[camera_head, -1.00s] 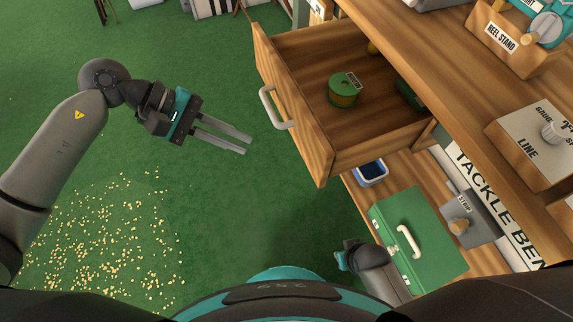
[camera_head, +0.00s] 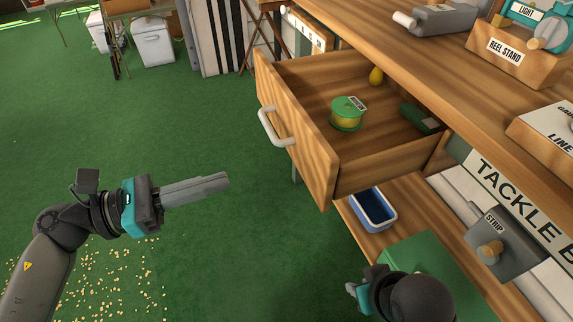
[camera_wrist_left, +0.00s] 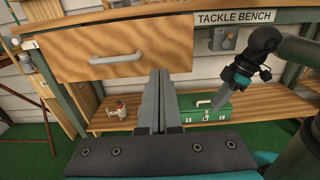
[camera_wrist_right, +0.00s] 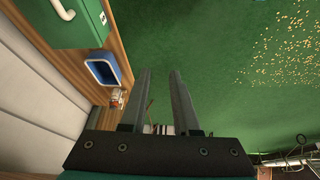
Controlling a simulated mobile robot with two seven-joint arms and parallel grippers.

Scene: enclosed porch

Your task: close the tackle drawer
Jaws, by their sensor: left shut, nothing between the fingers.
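The wooden tackle drawer (camera_head: 310,148) is pulled out from the bench in the head view. Its pale handle (camera_head: 275,127) is on the front face, which also shows in the left wrist view (camera_wrist_left: 150,35). Inside are a green labelled tin (camera_head: 347,113), a small yellow item (camera_head: 376,76) and a dark green item (camera_head: 420,118). My left gripper (camera_head: 226,182) is shut and empty, in front of the drawer and apart from it. My right gripper (camera_wrist_right: 160,72) is open and empty in the right wrist view. Its fingers are hard to make out in the head view.
The tackle bench top (camera_head: 440,55) overhangs the drawer and carries a reel stand (camera_head: 510,42). Below, a blue bin (camera_head: 373,208) and a green case (camera_head: 430,262) sit on the lower shelf. Green floor (camera_head: 200,130) is clear before the drawer.

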